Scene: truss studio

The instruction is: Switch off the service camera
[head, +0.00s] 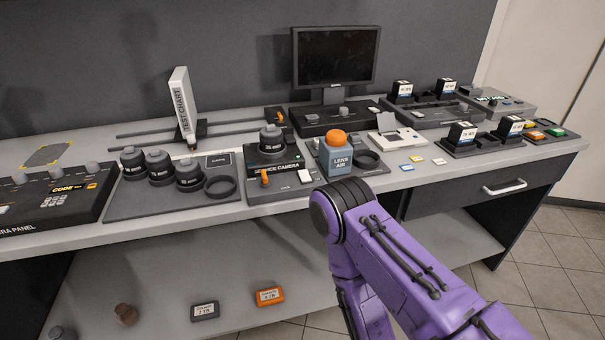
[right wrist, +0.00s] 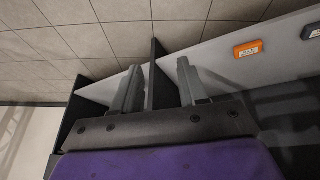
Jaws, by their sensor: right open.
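The service camera (head: 281,165) is a dark box on the bench in the middle of the head view. Its front carries a "SERVICE CAMERA" label, an orange lever (head: 264,178) at the left and a pale button or plate (head: 305,176) at the right. A lens (head: 271,139) stands on top of it. My right arm comes in purple from the lower right, and its gripper is hidden in the head view. In the right wrist view my right gripper (right wrist: 160,88) is open and empty, below the bench top near the lower shelf. My left gripper is not in view.
A "LENS AIR" bottle (head: 340,160) with an orange top stands right beside the camera. A lens tray (head: 128,204) is to its left and a monitor (head: 335,60) behind. An orange drive (head: 270,297) lies on the lower shelf, also seen in the right wrist view (right wrist: 249,48).

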